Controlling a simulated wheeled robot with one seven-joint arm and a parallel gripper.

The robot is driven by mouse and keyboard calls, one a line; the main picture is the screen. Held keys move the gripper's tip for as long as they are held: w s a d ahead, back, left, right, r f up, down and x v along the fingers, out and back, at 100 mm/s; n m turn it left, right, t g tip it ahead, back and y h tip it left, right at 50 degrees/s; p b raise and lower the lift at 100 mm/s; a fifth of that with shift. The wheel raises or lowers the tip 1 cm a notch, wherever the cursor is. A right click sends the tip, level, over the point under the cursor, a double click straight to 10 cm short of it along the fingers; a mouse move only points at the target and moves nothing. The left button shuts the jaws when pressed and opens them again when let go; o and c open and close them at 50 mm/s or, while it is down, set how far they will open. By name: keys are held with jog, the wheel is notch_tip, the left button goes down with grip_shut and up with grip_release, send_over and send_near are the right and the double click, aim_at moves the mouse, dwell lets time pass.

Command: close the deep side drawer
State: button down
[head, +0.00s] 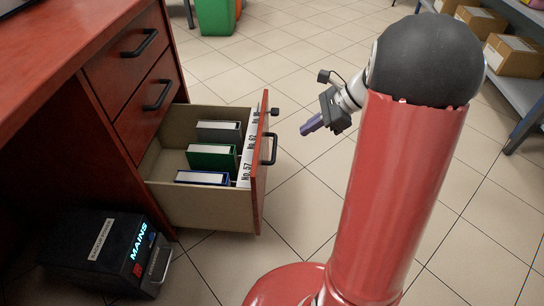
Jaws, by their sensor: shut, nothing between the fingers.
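The deep side drawer (258,185) is the bottom one of a red wooden desk. It is pulled well out, with its red front and black bar handle (269,148) facing right. Inside stand several binders or boxes, among them a green one (211,157), a blue-edged one (203,178) and a grey one (218,131), and tall white labelled strips by the front. My gripper (309,127) is shut and empty, with purple fingertips pointing left. In the picture it is just right of the drawer handle, with a gap between them.
Two shut drawers with black handles (157,95) are above. A black box marked MAINS (110,250) sits on the floor below left of the drawer. A green bin (215,15) stands behind; shelves with cardboard boxes (513,55) are at right. Tiled floor is clear between.

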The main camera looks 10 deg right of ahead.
jog(key=w+a+f+m+b, duration=0.1)
jog(key=w+a+f+b, duration=0.1)
jog(key=a+f, duration=0.6)
jog(key=shift+w+a+f+b, duration=0.25)
jog(key=shift+w+a+b, duration=0.1)
jog(key=shift+w+a, duration=0.45)
jog(key=shift+w, duration=0.15)
jog(key=w+a+p, duration=0.3)
jog(key=a, duration=0.7)
jog(key=w+a+p, duration=0.2)
jog(key=w+a, duration=0.2)
jog(key=a, duration=0.6)
jog(key=w+a+p, duration=0.3)
jog(key=a, duration=0.7)
jog(key=shift+w+a+p, duration=0.15)
jog(key=shift+a+p, duration=0.2)
